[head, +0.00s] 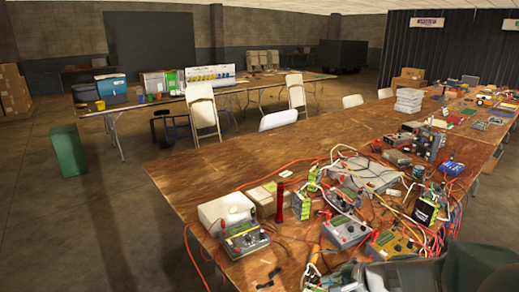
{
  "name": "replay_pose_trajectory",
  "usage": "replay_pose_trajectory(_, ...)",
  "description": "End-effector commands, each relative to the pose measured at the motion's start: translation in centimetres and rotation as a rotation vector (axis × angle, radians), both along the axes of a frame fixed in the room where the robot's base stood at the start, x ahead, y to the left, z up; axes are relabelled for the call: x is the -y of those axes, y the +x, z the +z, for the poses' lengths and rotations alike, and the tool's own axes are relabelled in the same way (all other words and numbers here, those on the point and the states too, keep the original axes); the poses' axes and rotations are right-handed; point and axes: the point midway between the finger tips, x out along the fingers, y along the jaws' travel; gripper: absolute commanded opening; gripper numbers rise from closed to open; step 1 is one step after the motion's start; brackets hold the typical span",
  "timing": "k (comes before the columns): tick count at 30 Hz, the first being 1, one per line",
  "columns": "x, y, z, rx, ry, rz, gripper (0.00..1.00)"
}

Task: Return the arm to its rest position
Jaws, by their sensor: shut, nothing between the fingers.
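My arm and gripper do not show clearly anywhere in the head view, so their pose cannot be seen. A blurred grey-green shape (425,274) fills the bottom right corner; I cannot tell what it is. No charger or pit can be made out.
A long wooden table (178,168) runs from near right to far right, crowded with electronics, loose wires and a red cylinder (279,202). Behind it stand folding chairs (203,113) and another table with boxes. A green bin (68,150) stands at left. The concrete floor (60,235) at left is clear.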

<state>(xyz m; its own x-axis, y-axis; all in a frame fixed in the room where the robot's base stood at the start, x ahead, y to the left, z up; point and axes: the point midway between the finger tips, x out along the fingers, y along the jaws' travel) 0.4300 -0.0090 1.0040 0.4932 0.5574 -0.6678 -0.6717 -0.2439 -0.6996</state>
Motion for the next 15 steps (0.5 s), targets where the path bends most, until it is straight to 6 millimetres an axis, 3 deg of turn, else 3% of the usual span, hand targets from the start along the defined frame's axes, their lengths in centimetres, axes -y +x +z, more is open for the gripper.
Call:
replay_pose_trajectory(1, -1.1, -1.2, 1.3, 0.022, -0.056, 0.072, 0.0)
replay_pose_trajectory(6, -3.4, -5.8, 3.9, 0.069, -0.263, 0.302, 0.0)
replay_pose_trajectory(15, -3.7, -13.2, 7.3, 0.165, -0.682, 0.614, 0.0)
